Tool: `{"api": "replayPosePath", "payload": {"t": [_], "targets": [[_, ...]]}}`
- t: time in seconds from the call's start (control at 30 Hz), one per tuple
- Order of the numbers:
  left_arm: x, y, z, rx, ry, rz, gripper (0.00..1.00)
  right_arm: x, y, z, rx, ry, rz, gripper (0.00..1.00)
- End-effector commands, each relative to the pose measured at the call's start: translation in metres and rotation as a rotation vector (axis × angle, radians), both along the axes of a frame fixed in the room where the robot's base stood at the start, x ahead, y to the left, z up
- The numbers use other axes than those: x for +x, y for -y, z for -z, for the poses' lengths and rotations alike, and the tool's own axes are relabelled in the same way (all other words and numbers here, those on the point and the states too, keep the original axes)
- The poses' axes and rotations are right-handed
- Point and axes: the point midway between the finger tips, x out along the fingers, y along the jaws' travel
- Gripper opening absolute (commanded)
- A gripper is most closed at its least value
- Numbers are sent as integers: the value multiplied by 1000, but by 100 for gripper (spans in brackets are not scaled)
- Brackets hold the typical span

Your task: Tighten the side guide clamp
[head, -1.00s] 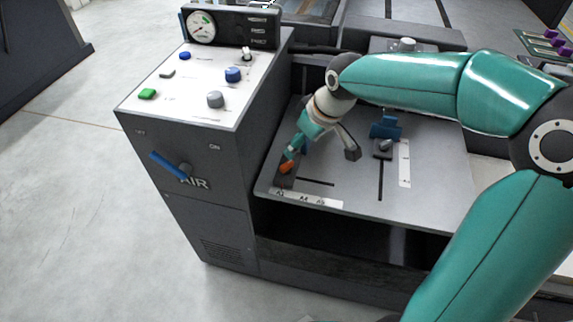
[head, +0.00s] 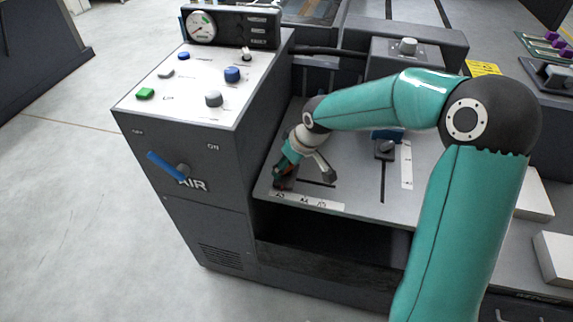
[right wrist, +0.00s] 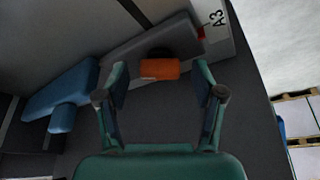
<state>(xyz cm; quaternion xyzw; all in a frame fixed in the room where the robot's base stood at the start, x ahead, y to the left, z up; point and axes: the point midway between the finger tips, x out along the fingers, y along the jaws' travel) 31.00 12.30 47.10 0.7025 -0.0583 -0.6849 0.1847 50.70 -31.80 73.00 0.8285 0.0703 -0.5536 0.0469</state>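The side guide clamp shows in the right wrist view as an orange lever end (right wrist: 160,68) on a dark mount. It sits by a dark grey guide bar (right wrist: 135,45) with a blue block (right wrist: 62,95) at the left. My right gripper (right wrist: 160,74) is open, with one finger on each side of the orange part and gaps to both. In the head view, my right gripper (head: 284,170) points down at the plate's left front corner and hides most of the clamp. My left gripper is not in view.
The feed plate (head: 345,195) has slots and a white size scale (head: 307,201) at its front edge. A second guide clamp (head: 384,149) stands to the right. The grey cabinet (head: 205,140) with a blue air lever (head: 164,165) rises close on the left.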

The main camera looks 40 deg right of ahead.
Motion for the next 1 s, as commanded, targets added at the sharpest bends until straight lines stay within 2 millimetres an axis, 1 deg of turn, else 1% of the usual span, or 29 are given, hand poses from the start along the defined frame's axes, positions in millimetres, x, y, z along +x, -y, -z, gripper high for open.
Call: {"api": "replayPosePath", "payload": {"t": [0.03, 0.27, 0.3, 0.37, 0.47, 0.57, 0.83, 1.0], "targets": [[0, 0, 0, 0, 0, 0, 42, 0, 0, 0, 0, 0, 0, 61], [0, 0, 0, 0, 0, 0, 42, 0, 0, 0, 0, 0, 0, 23], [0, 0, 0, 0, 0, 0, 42, 0, 0, 0, 0, 0, 0, 16], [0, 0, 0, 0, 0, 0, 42, 0, 0, 0, 0, 0, 0, 8], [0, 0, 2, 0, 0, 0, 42, 0, 0, 1, 0, 0, 4, 8], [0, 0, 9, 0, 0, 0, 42, 0, -1, 3, -1, -1, 30, 8], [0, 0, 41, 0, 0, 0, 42, 1, -3, 5, 0, 1, 201, 8], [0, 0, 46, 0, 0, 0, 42, 0, -2, 1, 0, 0, 261, 8]]}}
